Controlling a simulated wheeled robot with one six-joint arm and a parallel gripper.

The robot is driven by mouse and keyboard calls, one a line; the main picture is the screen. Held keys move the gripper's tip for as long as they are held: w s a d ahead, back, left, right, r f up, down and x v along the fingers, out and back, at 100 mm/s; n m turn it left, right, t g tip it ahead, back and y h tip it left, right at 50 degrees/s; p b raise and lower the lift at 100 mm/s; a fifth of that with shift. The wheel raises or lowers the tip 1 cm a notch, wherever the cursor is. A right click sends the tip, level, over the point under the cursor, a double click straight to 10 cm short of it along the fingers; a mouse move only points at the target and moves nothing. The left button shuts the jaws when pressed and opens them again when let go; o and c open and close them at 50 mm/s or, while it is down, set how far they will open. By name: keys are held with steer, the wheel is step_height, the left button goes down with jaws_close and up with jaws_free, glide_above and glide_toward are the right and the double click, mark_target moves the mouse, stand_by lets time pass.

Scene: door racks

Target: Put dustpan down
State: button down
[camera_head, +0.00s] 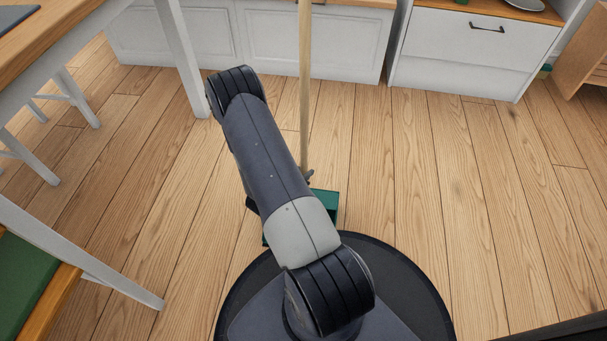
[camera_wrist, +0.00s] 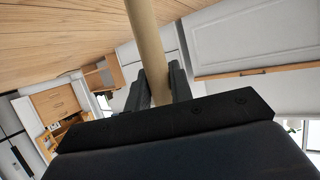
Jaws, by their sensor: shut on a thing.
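The dustpan has a green pan (camera_head: 324,206) and a long, upright wooden handle (camera_head: 305,85). In the head view the pan is low, close in front of my round base, and partly hidden by my arm. In the wrist view the handle (camera_wrist: 149,45) runs between the two dark fingers of my gripper (camera_wrist: 159,88), which is shut on it. In the head view my gripper is mostly hidden behind the arm, near the lower handle. I cannot tell whether the pan touches the floor.
The wooden floor (camera_head: 450,180) is clear to the right and ahead. White cabinets (camera_head: 310,45) and a drawer unit (camera_head: 470,45) stand at the back. A white-legged table (camera_head: 185,60) and a chair with a green seat (camera_head: 30,275) are at the left.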

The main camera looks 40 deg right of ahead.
steer(key=c, duration=1.3)
jaws_free()
steer(key=shift+o, duration=0.2)
steer(key=shift+r, duration=0.1)
steer(key=p+v, duration=0.4)
steer(key=v, duration=0.8)
